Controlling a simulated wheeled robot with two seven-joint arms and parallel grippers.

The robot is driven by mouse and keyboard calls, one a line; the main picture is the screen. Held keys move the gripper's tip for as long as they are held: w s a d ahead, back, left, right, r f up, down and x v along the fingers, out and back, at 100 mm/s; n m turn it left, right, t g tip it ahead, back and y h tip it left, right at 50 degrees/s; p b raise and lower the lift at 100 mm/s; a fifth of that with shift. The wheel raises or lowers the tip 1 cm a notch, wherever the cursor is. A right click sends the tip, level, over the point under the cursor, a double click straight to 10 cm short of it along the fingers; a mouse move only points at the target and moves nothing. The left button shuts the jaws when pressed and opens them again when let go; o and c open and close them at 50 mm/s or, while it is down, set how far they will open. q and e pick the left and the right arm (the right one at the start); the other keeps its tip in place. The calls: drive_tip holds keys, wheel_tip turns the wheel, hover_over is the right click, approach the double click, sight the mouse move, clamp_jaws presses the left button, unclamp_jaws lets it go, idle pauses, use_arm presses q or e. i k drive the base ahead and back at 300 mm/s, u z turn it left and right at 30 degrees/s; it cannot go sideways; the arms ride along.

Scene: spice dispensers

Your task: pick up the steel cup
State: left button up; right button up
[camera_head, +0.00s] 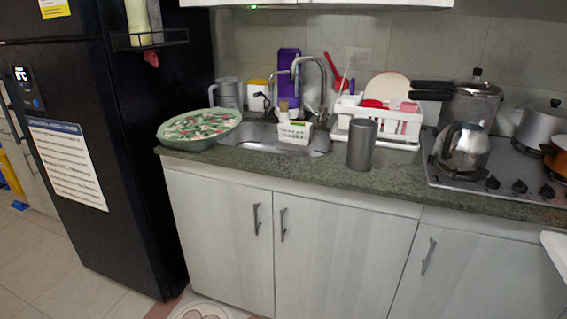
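The steel cup (361,145) is a tall, plain grey metal tumbler. It stands upright on the dark green stone counter (300,180), close to the front edge. It is just right of the sink and in front of the white dish rack. Neither of my grippers shows in the head view.
Left of the cup are the sink (250,140) and a large green bowl (200,128). The white dish rack (381,120) stands behind it. Right are the stove (480,185), a kettle (462,150) and pots (468,105). A black fridge (110,240) stands left.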

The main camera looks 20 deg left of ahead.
sight(363, 132)
drive_tip(key=z, duration=0.3)
drive_tip(key=i, duration=0.85)
drive_tip(key=u, duration=0.7)
drive_tip(key=i, duration=0.65)
drive_tip(key=z, duration=2.25)
drive_tip(key=k, duration=1.6)
drive_tip(key=u, duration=1.85)
drive_tip(key=i, duration=0.5)
drive_tip(key=u, duration=0.05)
